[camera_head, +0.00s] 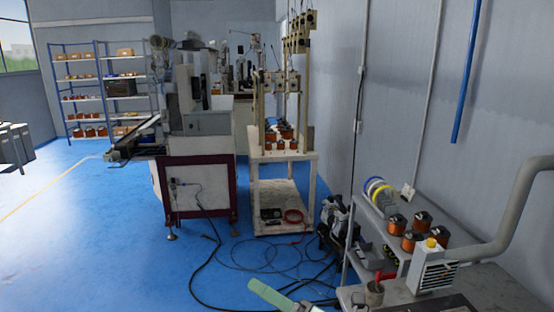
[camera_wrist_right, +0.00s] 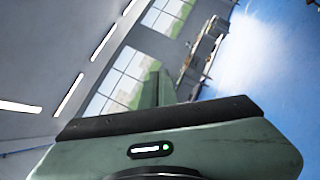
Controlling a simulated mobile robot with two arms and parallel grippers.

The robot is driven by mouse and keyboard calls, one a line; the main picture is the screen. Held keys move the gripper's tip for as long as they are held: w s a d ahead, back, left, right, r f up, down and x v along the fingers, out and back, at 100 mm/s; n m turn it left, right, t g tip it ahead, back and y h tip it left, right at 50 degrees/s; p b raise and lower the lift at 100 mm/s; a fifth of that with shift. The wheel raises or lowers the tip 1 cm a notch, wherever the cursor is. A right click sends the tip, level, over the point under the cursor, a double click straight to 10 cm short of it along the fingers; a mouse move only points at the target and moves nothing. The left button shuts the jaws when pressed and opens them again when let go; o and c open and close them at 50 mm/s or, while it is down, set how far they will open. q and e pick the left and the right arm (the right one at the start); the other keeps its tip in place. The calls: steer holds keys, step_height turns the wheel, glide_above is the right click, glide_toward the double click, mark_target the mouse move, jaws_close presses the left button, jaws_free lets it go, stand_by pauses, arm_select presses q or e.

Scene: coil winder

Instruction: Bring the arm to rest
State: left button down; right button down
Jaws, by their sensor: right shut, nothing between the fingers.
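My right gripper (camera_head: 268,295) shows only in part at the bottom edge of the head view, as a pale green piece with a rounded tip pointing up and left. It is in front of the blue floor and cables, and it touches nothing that I can see. In the right wrist view the green gripper (camera_wrist_right: 158,88) is shut, its fingers together, with nothing held. That view is tilted and looks past the gripper to windows and the floor. My left gripper is in neither view.
A winding machine (camera_head: 205,125) and a white cart (camera_head: 285,172) stand ahead. Black cables (camera_head: 200,287) lie on the floor.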

steer(key=w+d+f+m+t+h, duration=0.15)
steer(key=d+m+t+h, duration=0.25)
steer(key=d+m+h, duration=0.55)
steer(key=d+f+m+t+h, duration=0.35)
steer(key=d+m+h, duration=0.2)
steer(key=m, duration=0.75)
steer(key=s+d+f+m+g+h, duration=0.3)
steer(key=s+d+f+m+g, duration=0.15)
steer(key=d+f+m, duration=0.35)
steer(key=s+f+m+g, duration=0.2)
steer(key=s+f+g, duration=0.35)
steer(key=s, duration=0.65)
steer(key=s+f+m+g, duration=0.2)
steer(key=s+f+g, duration=0.4)
steer(key=s, duration=0.5)
step_height(320, 180, down, 26)
steer(key=s, duration=0.1)
steer(key=s+d+f+g+b, duration=0.1)
steer(key=s+d+f, duration=0.2)
steer(key=s+f, duration=1.4)
step_height(320, 180, down, 2)
steer(key=shift+s+d+f+y, duration=0.1)
steer(key=shift+s+d+y, duration=0.05)
steer(key=shift+s+y, duration=0.15)
